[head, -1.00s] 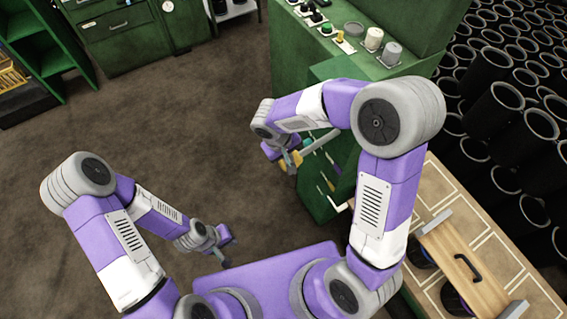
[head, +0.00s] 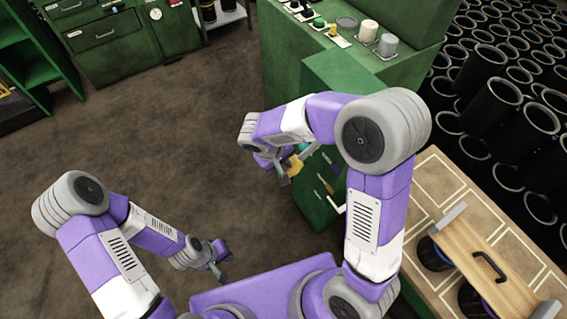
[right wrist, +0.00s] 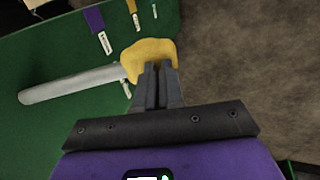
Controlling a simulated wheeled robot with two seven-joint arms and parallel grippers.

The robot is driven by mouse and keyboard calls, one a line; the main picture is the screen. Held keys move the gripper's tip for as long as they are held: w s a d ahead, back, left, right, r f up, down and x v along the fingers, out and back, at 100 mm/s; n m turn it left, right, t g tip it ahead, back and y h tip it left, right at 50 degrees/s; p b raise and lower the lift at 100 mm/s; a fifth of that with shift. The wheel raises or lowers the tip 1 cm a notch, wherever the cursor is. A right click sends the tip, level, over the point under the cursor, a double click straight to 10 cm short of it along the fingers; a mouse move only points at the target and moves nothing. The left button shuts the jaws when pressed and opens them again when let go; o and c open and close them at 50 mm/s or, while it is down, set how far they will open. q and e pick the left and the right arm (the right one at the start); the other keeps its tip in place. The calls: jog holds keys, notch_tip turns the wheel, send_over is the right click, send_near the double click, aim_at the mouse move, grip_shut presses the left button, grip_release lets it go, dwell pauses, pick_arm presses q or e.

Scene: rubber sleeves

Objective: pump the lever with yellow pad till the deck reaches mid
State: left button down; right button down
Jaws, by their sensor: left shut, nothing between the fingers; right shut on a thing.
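The lever (head: 309,151) is a grey bar on the side of the green machine (head: 283,75), with a yellow pad (head: 296,163) at its end. In the right wrist view the bar (right wrist: 70,83) runs left from the yellow pad (right wrist: 150,55). My right gripper (head: 284,172) is shut at the pad; its fingertips (right wrist: 156,72) overlap the pad's near edge, and the grip itself is partly hidden. My left gripper (head: 222,268) is shut and empty, low over the floor and away from the machine. I cannot tell which part is the deck or its height.
Knobs and buttons (head: 319,22) line the machine top. A bench (head: 432,185) at right bears a wooden board with a black handle (head: 489,267). Many black sleeves (head: 490,80) stand behind it. Green drawers (head: 105,35) are at the back; brown floor at left is clear.

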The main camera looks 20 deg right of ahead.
jog(key=shift+s+d+f, duration=0.2)
jog(key=shift+f, duration=0.3)
jog(key=a+p+v, duration=0.2)
jog(key=p+v, duration=0.3)
jog(key=v, duration=0.9)
jog(key=shift+a, duration=0.4)
jog(key=shift+f, duration=0.1)
jog(key=shift+p, duration=0.3)
jog(key=w+d+r+g+y+p, duration=0.1)
jog(key=d+r+y+p, duration=0.2)
jog(key=r+p, duration=0.9)
jog(key=d+p, duration=0.2)
jog(key=d, duration=0.1)
jog(key=shift+w+d+y, duration=0.35)
jog(key=shift+w+y, duration=0.05)
